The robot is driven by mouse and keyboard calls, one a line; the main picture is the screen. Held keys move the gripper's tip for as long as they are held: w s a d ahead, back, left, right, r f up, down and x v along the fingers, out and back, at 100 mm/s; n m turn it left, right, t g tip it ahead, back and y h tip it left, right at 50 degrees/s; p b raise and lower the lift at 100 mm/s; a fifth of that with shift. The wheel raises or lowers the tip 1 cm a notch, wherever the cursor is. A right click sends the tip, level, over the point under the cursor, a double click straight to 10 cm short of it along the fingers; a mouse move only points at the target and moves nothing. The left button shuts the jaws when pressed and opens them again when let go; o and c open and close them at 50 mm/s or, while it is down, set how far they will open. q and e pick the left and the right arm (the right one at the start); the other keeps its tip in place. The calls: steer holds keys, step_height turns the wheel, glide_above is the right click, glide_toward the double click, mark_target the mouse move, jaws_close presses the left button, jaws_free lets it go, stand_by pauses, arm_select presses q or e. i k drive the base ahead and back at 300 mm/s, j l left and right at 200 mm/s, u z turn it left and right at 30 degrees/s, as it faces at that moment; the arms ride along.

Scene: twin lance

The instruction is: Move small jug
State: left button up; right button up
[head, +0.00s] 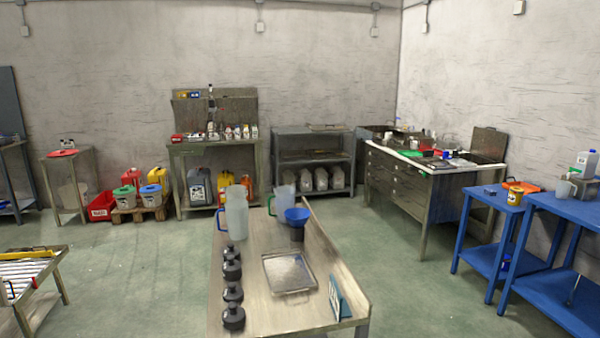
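Two translucent jugs stand at the far end of the wooden bench (255,305) in the middle of the head view. The taller jug (237,217) is on the left, with a blue handle on its left side. Neither of my grippers is in view.
A metal tray (289,272) lies mid-bench. Several black bottles (233,316) line its left edge, and a teal sign (338,297) stands at right. A raised board (338,265) edges the right side. Blue tables (555,210) stand at right; green floor (420,300) is open between.

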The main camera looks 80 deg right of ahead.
mark_target(564, 186)
steer(key=z, duration=0.4)
steer(key=l+z, duration=0.1)
steer(key=z, duration=1.2)
steer(key=l+z, duration=0.1)
steer(key=z, duration=0.75)
steer(key=i+l+z, duration=0.15)
steer(key=z, duration=0.3)
steer(key=i+l+z, duration=0.1)
steer(key=z, duration=0.4)
steer(key=i+z, duration=0.2)
steer(key=z, duration=0.25)
steer(key=i+z, duration=0.15)
steer(key=z, duration=0.35)
